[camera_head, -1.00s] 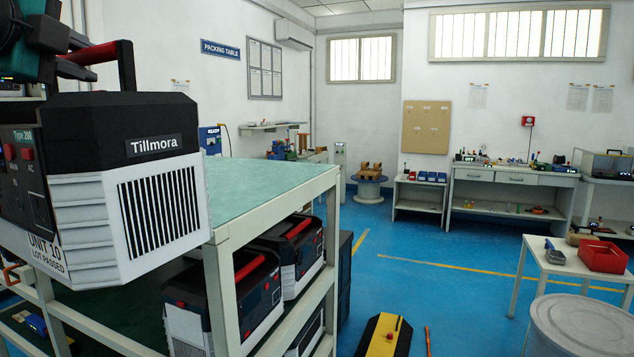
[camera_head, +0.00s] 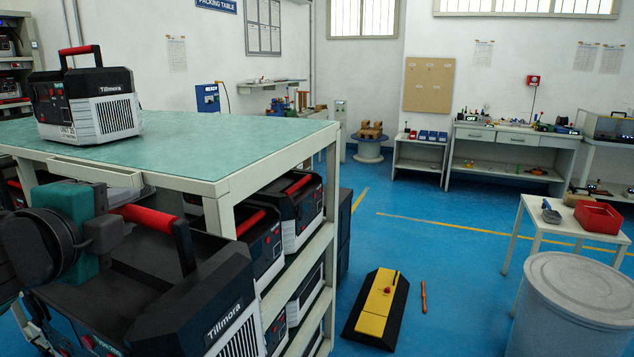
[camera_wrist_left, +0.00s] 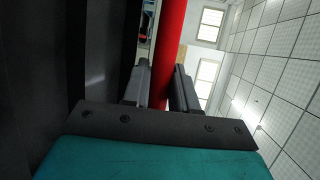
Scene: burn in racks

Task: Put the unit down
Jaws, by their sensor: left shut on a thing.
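My left gripper (camera_head: 106,228) is shut on the red handle of a black and white Tillmora unit (camera_head: 165,287), low at the left of the head view. The unit is in front of the packing table's near side, below the level of its top. Its underside is out of frame, so I cannot tell what is under it. In the left wrist view the red handle (camera_wrist_left: 171,50) runs between the two fingers (camera_wrist_left: 160,88). The packing table has a green top (camera_head: 215,150). My right gripper is not in view.
Another Tillmora unit (camera_head: 88,103) stands upright on the table top; the top's right part is clear. Several units (camera_head: 298,212) fill the shelves below. A yellow and black block (camera_head: 380,308), an orange stick (camera_head: 423,297) and a grey drum (camera_head: 580,310) stand or lie on the floor.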

